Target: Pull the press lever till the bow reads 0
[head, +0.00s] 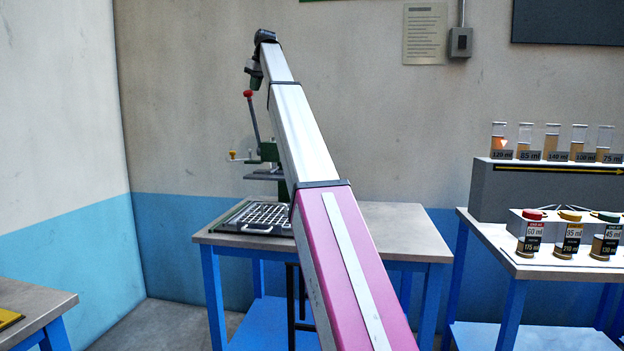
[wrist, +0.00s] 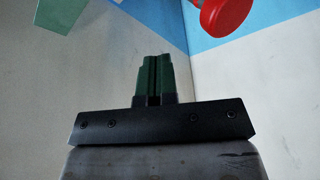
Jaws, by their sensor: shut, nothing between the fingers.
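The green press (head: 268,152) stands at the back of the middle table. Its lever (head: 254,120) rises from it, leaning up and left to a red knob (head: 248,93). My gripper (head: 255,84) hangs just above and right of the knob, pointing down. In the wrist view my gripper (wrist: 153,62) has its green fingers together with nothing between them. The red knob (wrist: 226,14) lies beyond the fingertips, to the upper right, apart from them. I cannot make out the bow or any reading; my arm hides part of the press and table.
A black gridded frame (head: 238,226) lies on the middle table (head: 400,232) before the press. The table's right part is clear. On the right table stand labelled bottles (head: 532,238) and a grey rack (head: 485,190) of filled tubes. Another table corner (head: 40,300) shows at lower left.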

